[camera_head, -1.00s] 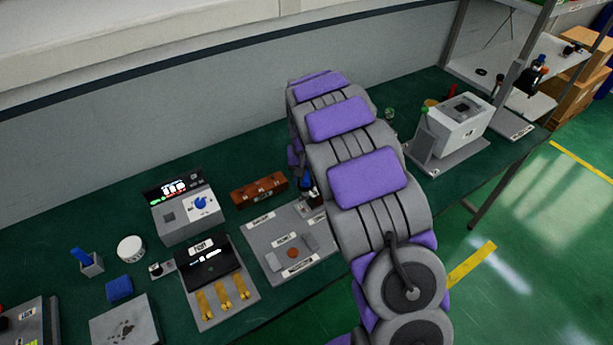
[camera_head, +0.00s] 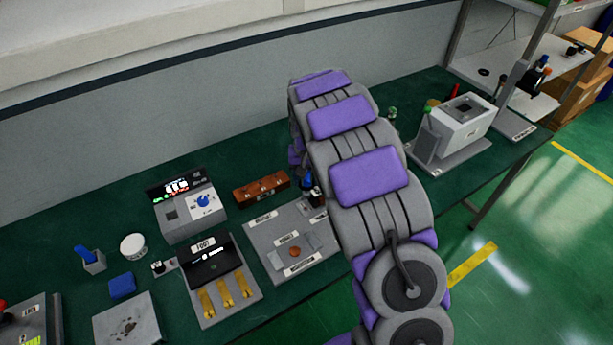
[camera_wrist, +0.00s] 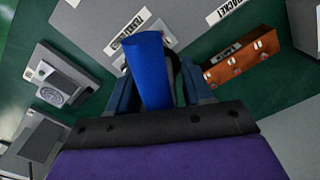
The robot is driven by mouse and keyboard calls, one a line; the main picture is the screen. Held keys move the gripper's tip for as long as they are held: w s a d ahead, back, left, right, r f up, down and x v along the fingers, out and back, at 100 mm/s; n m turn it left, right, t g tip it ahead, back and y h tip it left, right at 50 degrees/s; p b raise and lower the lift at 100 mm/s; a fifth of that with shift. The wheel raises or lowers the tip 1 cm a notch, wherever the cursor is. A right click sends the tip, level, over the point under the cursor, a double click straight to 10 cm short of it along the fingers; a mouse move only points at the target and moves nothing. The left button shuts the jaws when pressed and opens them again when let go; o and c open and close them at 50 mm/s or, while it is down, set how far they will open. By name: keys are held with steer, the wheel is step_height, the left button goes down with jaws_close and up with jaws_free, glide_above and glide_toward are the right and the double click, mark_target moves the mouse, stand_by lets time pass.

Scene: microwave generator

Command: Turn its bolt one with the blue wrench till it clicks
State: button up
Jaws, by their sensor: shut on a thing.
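In the wrist view my gripper (camera_wrist: 156,92) is shut on a blue cylindrical handle (camera_wrist: 148,66), which I take to be the blue wrench. The handle stands between the two dark fingers, pointing up in the picture. The wrench's working end is not visible. Behind the handle is a grey labelled plate (camera_wrist: 92,22), whose label is partly covered. In the head view my arm hides most of the gripper; a small dark blue part shows at its left edge. I cannot make out which bolt is bolt one.
The labelled plate (camera_head: 262,238) lies on the green bench beside a brown block (camera_head: 261,189). Left are a grey display box (camera_head: 190,218), a black-topped unit with yellow tabs (camera_head: 212,264), a white round container (camera_head: 133,246) and a blue block (camera_head: 122,286). A grey machine (camera_head: 462,124) stands right.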

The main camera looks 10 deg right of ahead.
mark_target(305, 192)
steer(key=shift+f, duration=0.2)
steer(key=shift+f+b, duration=0.35)
steer(key=shift+f, duration=2.4)
steer(key=shift+a, duration=0.2)
steer(key=shift+f, duration=0.55)
steer(key=m+p, duration=0.1)
steer(key=m, duration=0.2)
steer(key=shift+m+p, duration=0.35)
steer(key=shift+m, duration=0.45)
